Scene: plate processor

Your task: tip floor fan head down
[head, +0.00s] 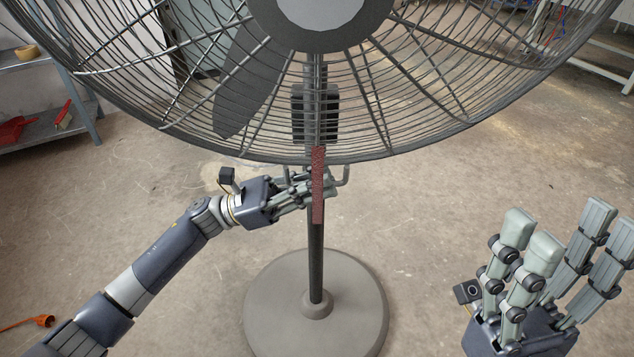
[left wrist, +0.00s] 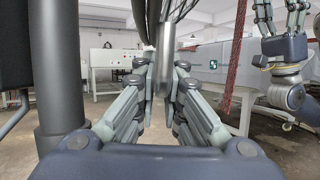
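The floor fan (head: 322,215) stands upright on a round grey base (head: 270,305), its large wire cage (head: 400,140) filling the top of the head view. The cage's upper part is cut off. My left gripper (head: 303,190) is below the cage's lower edge, beside the pole. In the left wrist view its fingers (left wrist: 165,85) close from both sides on a grey metal bar (left wrist: 165,60), apparently the fan's handle; the fan pole (left wrist: 58,70) is at the left. My right gripper (head: 567,235) is open and empty at the lower right, away from the fan.
A dark red strip (head: 318,205) hangs in front of the pole and also shows in the left wrist view (left wrist: 235,60). A metal shelf (head: 40,135) with red items stands at the left. An orange plug (head: 42,321) lies at lower left. Floor around the base is clear.

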